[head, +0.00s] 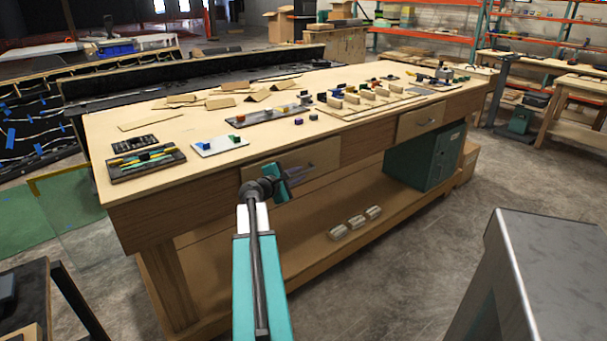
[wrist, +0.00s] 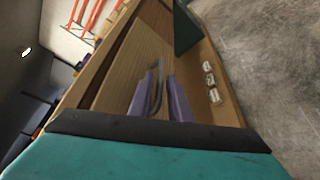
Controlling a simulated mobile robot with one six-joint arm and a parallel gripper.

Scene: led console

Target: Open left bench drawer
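The left bench drawer (head: 325,153) has a pale wooden front in the long side of the workbench and looks closed. Its front also fills the middle of the wrist view (wrist: 132,70). My gripper (head: 300,168) is at this drawer front. In the wrist view its two purple fingers (wrist: 161,98) stand apart, with the dark grey bar handle (wrist: 157,82) between them. There seems to be space beside the handle, so the fingers do not look clamped on it. In the head view my gripper mostly hides the handle.
The workbench top (head: 140,125) carries trays, small coloured blocks and wooden pieces. A right drawer (head: 408,126) is further along the bench. A green cabinet (head: 418,160) and several pale blocks (head: 357,221) sit on the lower shelf. A grey-topped stand (head: 555,260) is at the right front.

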